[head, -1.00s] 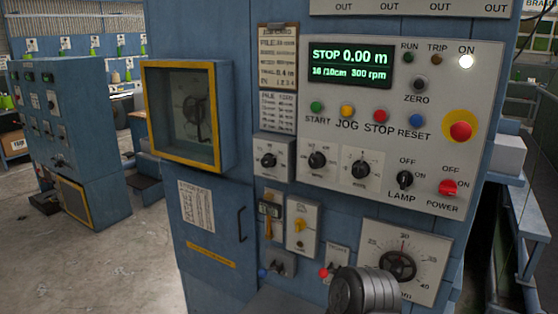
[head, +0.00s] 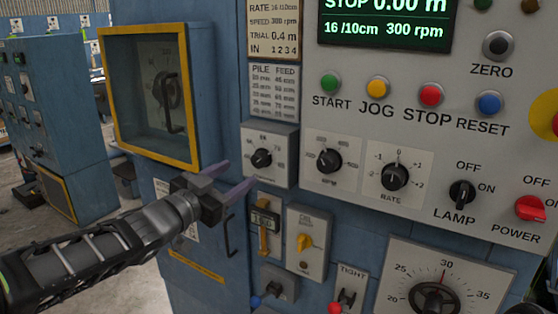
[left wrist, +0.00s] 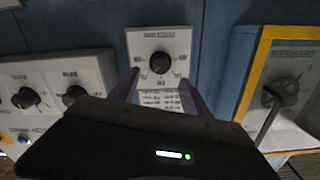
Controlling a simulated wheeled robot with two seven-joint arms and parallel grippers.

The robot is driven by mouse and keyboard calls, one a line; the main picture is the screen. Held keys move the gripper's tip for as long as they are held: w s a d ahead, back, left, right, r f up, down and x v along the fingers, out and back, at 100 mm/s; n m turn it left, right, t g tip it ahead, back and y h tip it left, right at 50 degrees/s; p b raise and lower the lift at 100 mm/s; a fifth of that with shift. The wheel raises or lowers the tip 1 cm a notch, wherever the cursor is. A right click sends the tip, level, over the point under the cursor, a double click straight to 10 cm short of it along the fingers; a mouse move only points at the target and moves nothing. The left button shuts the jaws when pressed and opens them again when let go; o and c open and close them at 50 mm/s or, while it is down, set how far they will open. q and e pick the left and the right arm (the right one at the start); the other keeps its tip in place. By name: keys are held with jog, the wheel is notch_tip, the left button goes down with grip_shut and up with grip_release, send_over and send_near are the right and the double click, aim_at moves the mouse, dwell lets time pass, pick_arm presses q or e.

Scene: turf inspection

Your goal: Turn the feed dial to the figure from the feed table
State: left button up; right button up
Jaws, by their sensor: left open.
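The feed table is the small card headed PILE and FEED (head: 274,91); its rows are too small to read. Below it a white box carries a black dial (head: 262,158) with a label I cannot read; I cannot tell whether this is the feed dial. My left gripper (head: 238,175) is open and empty, just left of and below this dial, apart from it. In the left wrist view the dial (left wrist: 160,62) shows ahead between the two fingers. A larger round dial (head: 435,299) with a scale from 20 upward is at the lower right. My right gripper is out of view.
A yellow-framed window box (head: 199,100) juts out to the left of the dial. Two more black knobs (head: 329,160) and (head: 395,176) sit to its right.

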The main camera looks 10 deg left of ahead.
aim_at(256, 162)
pick_arm(q)
jog(key=x, duration=0.7)
jog(key=shift+w, duration=0.25)
jog(key=shift+c, duration=0.5)
grip_shut()
